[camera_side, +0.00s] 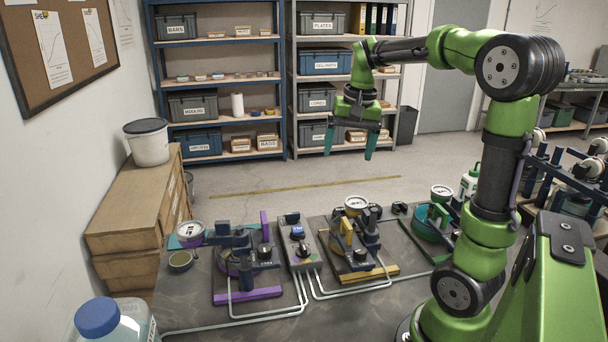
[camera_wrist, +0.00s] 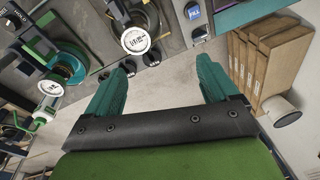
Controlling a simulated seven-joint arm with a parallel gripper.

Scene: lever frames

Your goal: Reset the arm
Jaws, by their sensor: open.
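My gripper (camera_side: 350,154) is open and empty, with teal fingers pointing down, raised well above the table and behind the fixtures in the side view. In the wrist view my gripper (camera_wrist: 160,80) shows its two fingers spread apart with bare floor between them. My arm is green and black, bent over from the right. Below stand lever frames: a purple-based one (camera_side: 247,294) at the left, a yellow-based one (camera_side: 370,274) in the middle, and a green one (camera_side: 432,222) at the right, partly hidden by my arm.
A grey control box (camera_side: 298,245) with a blue display sits between the purple and yellow frames. Cables run across the dark table (camera_side: 190,305). A blue-capped jar (camera_side: 112,322) stands at the front left. Cardboard boxes (camera_side: 135,215) are at the left, shelves (camera_side: 222,75) behind. Air around my gripper is clear.

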